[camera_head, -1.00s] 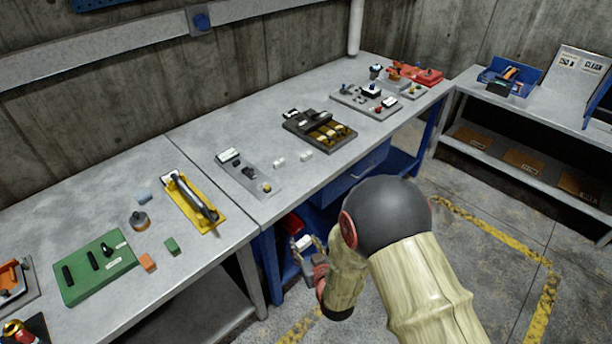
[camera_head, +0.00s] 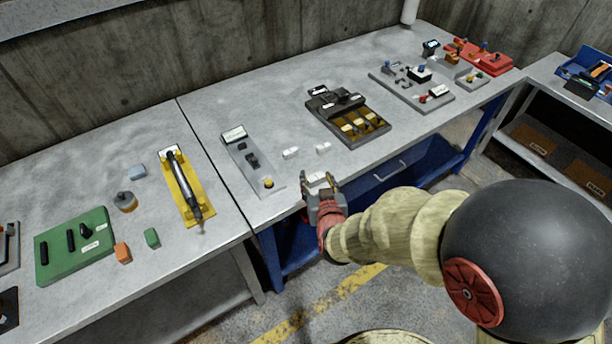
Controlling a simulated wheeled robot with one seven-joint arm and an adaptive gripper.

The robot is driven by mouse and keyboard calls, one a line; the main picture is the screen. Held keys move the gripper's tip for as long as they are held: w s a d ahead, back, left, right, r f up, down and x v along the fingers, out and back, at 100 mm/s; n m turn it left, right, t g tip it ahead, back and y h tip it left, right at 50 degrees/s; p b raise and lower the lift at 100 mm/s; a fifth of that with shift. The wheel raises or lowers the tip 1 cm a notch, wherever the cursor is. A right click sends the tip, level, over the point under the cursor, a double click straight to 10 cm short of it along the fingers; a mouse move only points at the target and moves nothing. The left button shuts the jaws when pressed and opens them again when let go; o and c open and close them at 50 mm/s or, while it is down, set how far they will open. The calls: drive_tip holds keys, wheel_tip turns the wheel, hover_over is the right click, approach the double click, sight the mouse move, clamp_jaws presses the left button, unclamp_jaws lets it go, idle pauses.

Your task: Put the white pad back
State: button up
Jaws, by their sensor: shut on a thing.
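My gripper (camera_head: 319,181) is at the front edge of the grey workbench (camera_head: 222,100), with its fingers pointing toward the back. It is shut on a white pad (camera_head: 316,178), which shows between its fingertips. I cannot tell whether the pad touches the bench or hangs just above it.
A grey plate with black parts and a yellow button (camera_head: 240,168) lies left of the gripper. A dark tray with brass-coloured compartments (camera_head: 364,128) lies to the right. A yellow tool holder (camera_head: 201,195) and a green board (camera_head: 65,273) lie farther left. A blue drawer (camera_head: 400,170) is below the bench top.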

drive_tip(key=shift+y, duration=0.3)
drive_tip(key=b+x, duration=0.1)
drive_tip(key=x, duration=0.3)
drive_tip(key=f+b+x, duration=0.1)
drive_tip(key=b+x, duration=0.1)
drive_tip(key=x, duration=0.3)
drive_tip(key=s+f+b+x, duration=0.1)
drive_tip(key=b+x, duration=0.1)
drive_tip(key=x, duration=0.3)
drive_tip(key=shift+a, duration=0.35)
drive_tip(key=shift+w+f+b, duration=0.15)
drive_tip(key=shift+f+b, duration=0.25)
drive_tip(key=shift+f, duration=0.5)
drive_tip(key=shift+w+f+b, duration=0.2)
drive_tip(key=shift+f+b, duration=0.2)
drive_tip(key=shift+f, duration=0.55)
drive_tip(key=shift+f, duration=0.15)
drive_tip(key=o, duration=1.2)
drive_tip(key=shift+o, duration=0.2)
